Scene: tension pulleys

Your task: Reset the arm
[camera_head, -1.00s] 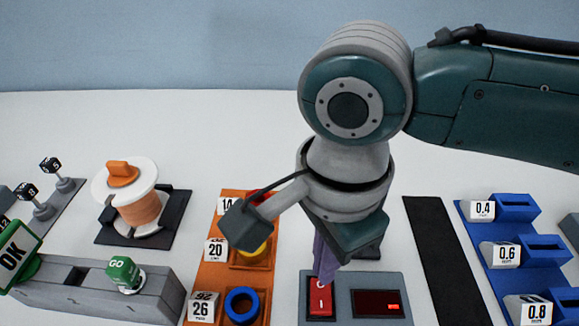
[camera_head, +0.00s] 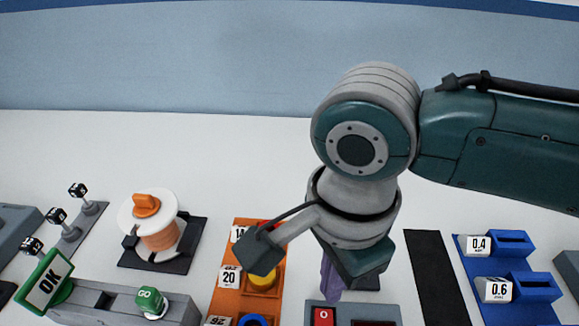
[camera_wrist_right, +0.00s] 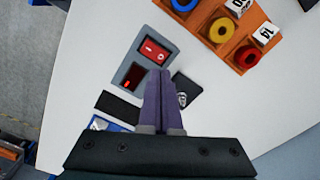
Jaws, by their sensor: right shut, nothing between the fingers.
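My right gripper (camera_head: 331,296) is shut and empty, its purple fingers pointing down just behind the red rocker switch (camera_head: 322,317) in the head view. The wrist view shows the two fingers (camera_wrist_right: 160,74) together beside the grey switch box (camera_wrist_right: 127,60), with its red switch (camera_wrist_right: 152,50) and dark display (camera_wrist_right: 131,82). I cannot tell whether the fingertips touch the box. My right arm reaches in from the right, bent down at the wrist. My left gripper is not in view.
An orange tray (camera_head: 227,299) with colored rings is left of the gripper. A black strip (camera_head: 433,270) and blue holders (camera_head: 505,290) are at right. The table behind is clear.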

